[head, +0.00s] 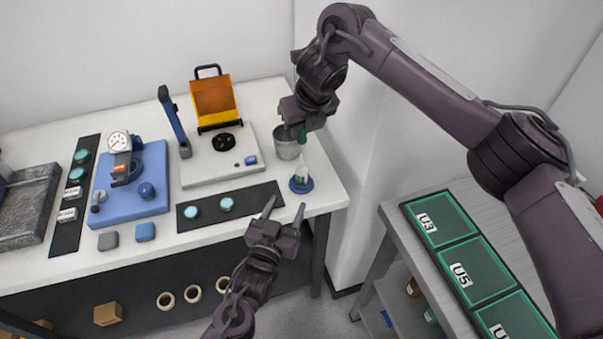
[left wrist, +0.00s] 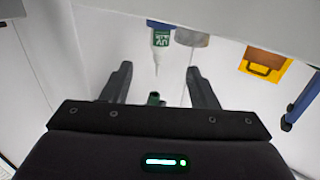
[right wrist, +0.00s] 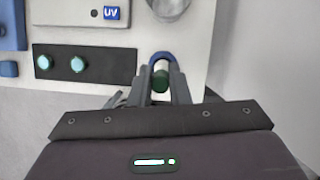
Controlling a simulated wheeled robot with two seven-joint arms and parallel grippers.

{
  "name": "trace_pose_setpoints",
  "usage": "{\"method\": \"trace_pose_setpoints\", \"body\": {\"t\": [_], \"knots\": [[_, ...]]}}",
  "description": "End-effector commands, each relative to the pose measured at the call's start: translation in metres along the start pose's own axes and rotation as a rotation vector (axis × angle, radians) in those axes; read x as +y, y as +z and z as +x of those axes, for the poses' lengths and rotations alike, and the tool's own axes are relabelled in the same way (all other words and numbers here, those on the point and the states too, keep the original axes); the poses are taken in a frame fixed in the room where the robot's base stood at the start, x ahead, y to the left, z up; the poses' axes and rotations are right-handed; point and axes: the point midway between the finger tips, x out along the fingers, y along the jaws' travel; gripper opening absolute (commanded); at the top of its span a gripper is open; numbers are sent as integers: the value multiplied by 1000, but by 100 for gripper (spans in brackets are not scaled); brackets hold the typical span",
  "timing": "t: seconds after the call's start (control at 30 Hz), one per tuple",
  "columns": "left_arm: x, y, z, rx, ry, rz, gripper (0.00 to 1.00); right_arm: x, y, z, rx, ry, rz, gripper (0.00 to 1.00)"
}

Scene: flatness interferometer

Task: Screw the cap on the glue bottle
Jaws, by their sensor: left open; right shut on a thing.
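The white glue bottle (head: 301,178) with a green label stands upright in a blue round holder (head: 300,187) near the bench's right front corner. In the left wrist view the bottle (left wrist: 161,40) appears upside down, its thin nozzle bare. My right gripper (head: 302,130) is shut on the green cap (head: 302,137), above the bottle and apart from it. The cap (right wrist: 160,81) hides most of the bottle in the right wrist view. My left gripper (head: 284,207) is open and empty, in front of the bench edge and short of the bottle.
A grey metal cup (head: 287,147) stands just behind the bottle. A black strip (head: 208,212) with two teal discs lies left of it. A side table with green trays (head: 440,217) is at right.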

Motion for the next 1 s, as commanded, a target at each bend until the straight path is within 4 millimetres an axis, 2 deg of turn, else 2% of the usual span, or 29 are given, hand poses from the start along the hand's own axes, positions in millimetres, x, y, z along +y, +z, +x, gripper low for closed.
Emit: {"method": "trace_pose_setpoints", "body": {"t": [0.3,0.43,1.0], "knots": [[0,0,0,1,0,0,54,0,0,0,0,0,0,0],[0,0,8,2,0,0,54,0,0,0,0,0,0,0],[0,0,104,1,0,0,54,0,0,0,0,0,0,0]]}}
